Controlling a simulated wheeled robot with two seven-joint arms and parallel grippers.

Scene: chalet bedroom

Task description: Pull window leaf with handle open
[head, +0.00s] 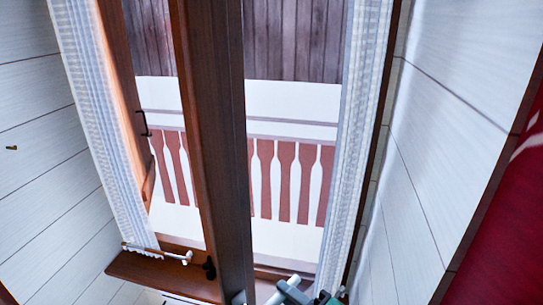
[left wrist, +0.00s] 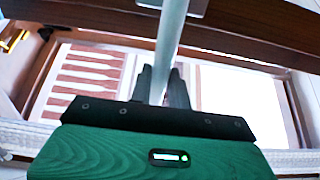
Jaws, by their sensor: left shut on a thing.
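The window leaf shows as a broad dark brown wooden beam (head: 212,130) running down the middle of the head view, nearest to me. A pale, smooth handle bar (left wrist: 172,38) stands out from a metal plate on the brown wood in the left wrist view. My left gripper (left wrist: 160,88) has its dark fingers on both sides of this bar and is shut on it. In the head view this gripper (head: 290,292) is only partly visible at the bottom edge, just right of the beam. My right gripper is out of view.
Pale curtains hang at the left (head: 95,120) and right (head: 352,130) of the window. A brown sill (head: 150,272) lies below. A lit wooden frame part (head: 122,90) with a small dark handle stands at left. White plank walls flank the opening; a red surface (head: 505,225) is far right.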

